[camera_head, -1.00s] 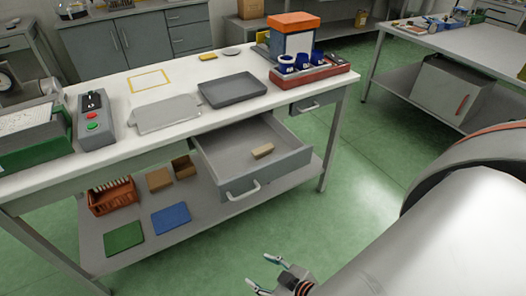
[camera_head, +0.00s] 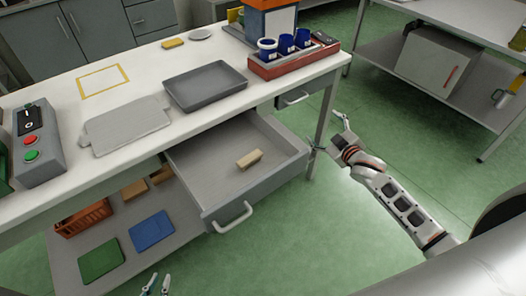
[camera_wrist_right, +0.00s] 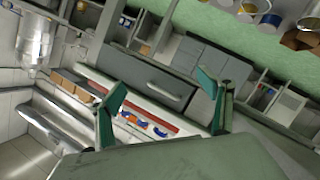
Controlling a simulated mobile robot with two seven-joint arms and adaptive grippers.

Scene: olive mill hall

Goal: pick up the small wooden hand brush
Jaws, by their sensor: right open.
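A small light-wood block shape, which I take to be the hand brush (camera_head: 249,159), lies in the open grey drawer (camera_head: 200,172) under the white workbench; no bristles can be made out. My right gripper (camera_head: 327,131) is open and empty, to the right of the drawer, near the bench's front right leg. Its fingers also show spread in the right wrist view (camera_wrist_right: 162,88), with a grey drawer front beyond; I cannot make out the brush there. My left gripper (camera_head: 158,285) shows only its fingertips at the bottom edge, apart and empty, in front of the lower shelf.
The drawer handle (camera_head: 233,218) sticks out in front. The bench top (camera_head: 140,75) carries a dark tray (camera_head: 205,86), a cutting board (camera_head: 127,125), a red rack (camera_head: 293,61) with blue cups, and a control box (camera_head: 36,142).

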